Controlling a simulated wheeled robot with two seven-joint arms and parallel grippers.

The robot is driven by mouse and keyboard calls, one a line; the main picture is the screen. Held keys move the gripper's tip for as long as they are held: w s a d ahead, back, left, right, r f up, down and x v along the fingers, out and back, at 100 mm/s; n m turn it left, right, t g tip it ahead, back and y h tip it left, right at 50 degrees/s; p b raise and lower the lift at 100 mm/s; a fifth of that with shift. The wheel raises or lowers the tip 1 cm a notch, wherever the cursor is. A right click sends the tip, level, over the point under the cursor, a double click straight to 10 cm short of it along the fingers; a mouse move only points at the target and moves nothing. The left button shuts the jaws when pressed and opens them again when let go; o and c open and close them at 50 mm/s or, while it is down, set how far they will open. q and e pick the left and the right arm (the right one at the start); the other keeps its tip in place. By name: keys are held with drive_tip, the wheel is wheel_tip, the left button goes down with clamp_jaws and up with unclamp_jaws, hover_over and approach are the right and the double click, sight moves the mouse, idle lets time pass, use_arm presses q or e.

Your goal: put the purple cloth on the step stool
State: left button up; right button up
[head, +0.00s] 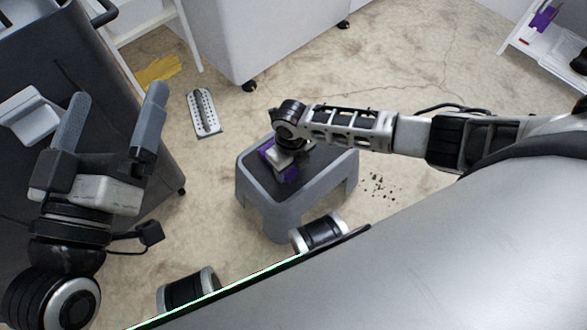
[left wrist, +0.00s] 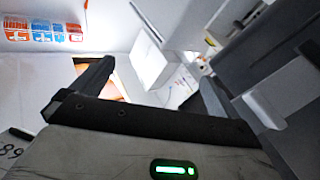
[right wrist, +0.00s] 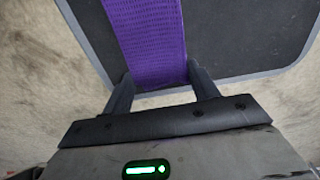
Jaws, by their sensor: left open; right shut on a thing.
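The grey step stool (head: 262,210) stands on the floor in the middle of the head view, with a dark top. The purple cloth (head: 290,174) is at the stool's top, partly hidden under my right gripper (head: 280,158). In the right wrist view the purple cloth (right wrist: 148,45) is a strip stretching over the dark top of the stool (right wrist: 235,35). My right gripper (right wrist: 163,88) is shut on the cloth's near end, at the stool's edge. My left gripper (head: 112,120) is open and empty, raised at the left, away from the stool.
A dark grey cabinet (head: 60,45) stands at the left, near my left arm. A yellow cloth (head: 158,69) and a perforated white strip (head: 204,112) lie on the floor. A white cabinet (head: 250,35) is behind. Dark crumbs (head: 382,187) lie right of the stool. A white shelf (head: 540,50) is at the far right.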

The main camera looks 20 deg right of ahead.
drive_tip(key=shift+f, duration=0.55)
use_arm(q)
drive_tip(key=shift+w+r+m+t+h, duration=0.2)
drive_tip(key=shift+r+m+t+h, duration=0.35)
drive_tip(key=shift+r+m, duration=0.55)
drive_tip(key=shift+b, duration=0.3)
use_arm(e)
drive_tip(key=shift+f, duration=0.1)
drive_tip(key=shift+f, duration=0.1)
drive_tip(key=o, duration=1)
drive_tip(key=shift+c, duration=0.2)
use_arm(q)
drive_tip(key=shift+r, duration=0.25)
drive_tip(key=shift+r, duration=0.1)
